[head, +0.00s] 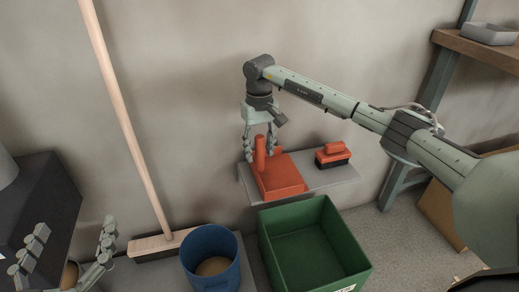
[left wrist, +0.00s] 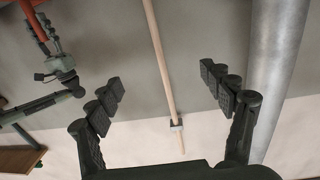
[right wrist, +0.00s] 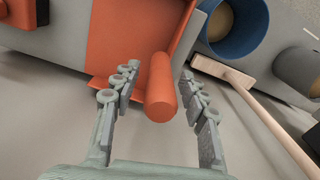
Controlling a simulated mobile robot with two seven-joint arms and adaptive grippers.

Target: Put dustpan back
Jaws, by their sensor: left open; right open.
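An orange-red dustpan (head: 283,178) rests on a grey wall shelf (head: 330,178), its round handle sticking up. It also shows in the right wrist view (right wrist: 118,40), with the handle pointing toward the camera. My right gripper (head: 260,155) is open, with its fingers on either side of the handle; in the right wrist view there is a gap on both sides. My left gripper (head: 68,262) is open and empty at the lower left of the head view. In the left wrist view its fingers (left wrist: 168,95) are spread with nothing between them.
An orange brush (head: 333,156) with dark bristles sits on the shelf right of the dustpan. A green bin (head: 318,245) and a blue bucket (head: 210,262) stand below. A long broom (head: 130,130) leans on the wall. A wooden shelf (head: 480,50) is at upper right.

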